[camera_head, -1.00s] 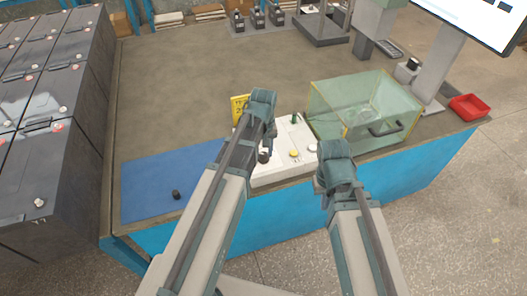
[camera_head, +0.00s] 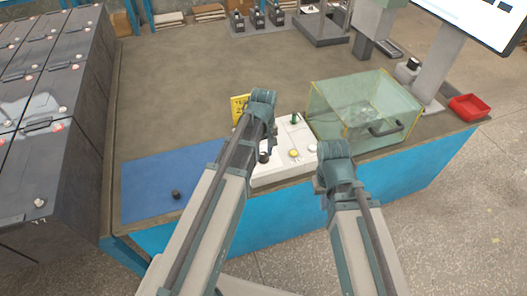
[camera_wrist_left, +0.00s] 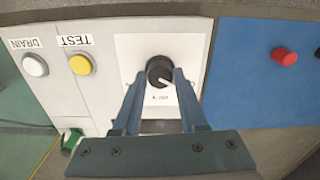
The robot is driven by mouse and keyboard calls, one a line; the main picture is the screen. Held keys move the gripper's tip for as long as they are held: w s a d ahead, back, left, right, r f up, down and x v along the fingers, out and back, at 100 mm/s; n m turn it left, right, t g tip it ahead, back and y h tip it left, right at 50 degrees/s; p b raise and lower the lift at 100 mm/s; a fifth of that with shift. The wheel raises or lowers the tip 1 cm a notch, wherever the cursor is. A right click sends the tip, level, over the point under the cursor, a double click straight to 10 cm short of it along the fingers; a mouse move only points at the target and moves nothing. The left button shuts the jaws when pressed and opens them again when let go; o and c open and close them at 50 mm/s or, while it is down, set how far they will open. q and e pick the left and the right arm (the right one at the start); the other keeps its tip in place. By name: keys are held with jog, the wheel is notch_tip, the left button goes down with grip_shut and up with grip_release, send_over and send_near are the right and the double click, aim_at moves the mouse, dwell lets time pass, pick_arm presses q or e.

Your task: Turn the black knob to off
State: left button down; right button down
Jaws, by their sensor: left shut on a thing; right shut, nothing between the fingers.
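The black knob (camera_wrist_left: 160,72) sits on a white plate of the control panel in the left wrist view. Its white pointer line slants to the lower right in that view, and small print below it is hard to read. The two fingers of my left gripper (camera_wrist_left: 158,80) are shut on the knob, one on each side. In the head view, the knob (camera_head: 264,157) shows beside my left arm on the white panel (camera_head: 275,176). My right gripper (camera_head: 335,172) is shut and empty, near the panel's right front; its fingertips are mostly hidden.
The panel has a yellow TEST button (camera_wrist_left: 81,64) and a white DRAIN button (camera_wrist_left: 35,65). A blue mat (camera_head: 150,180) lies left with a small black piece (camera_head: 176,195). A clear box (camera_head: 350,105) and a red tray (camera_head: 468,107) stand right.

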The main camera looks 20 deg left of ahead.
aim_at(264, 155)
pick_arm(q)
jog(key=shift+c, duration=2.2)
grip_release()
jog(key=shift+r, duration=0.15)
notch_tip(264, 155, up, 14)
jog(key=p, duration=1.3)
jog(key=shift+f+p, duration=0.25)
jog(key=shift+p, duration=0.15)
jog(key=s+d+m+y, duration=0.1)
jog(key=s+d+m, duration=0.9)
jog(key=s, duration=0.4)
jog(key=shift+s+d+m, duration=0.2)
jog(key=shift+d+m, duration=0.05)
jog(key=shift+m, duration=0.55)
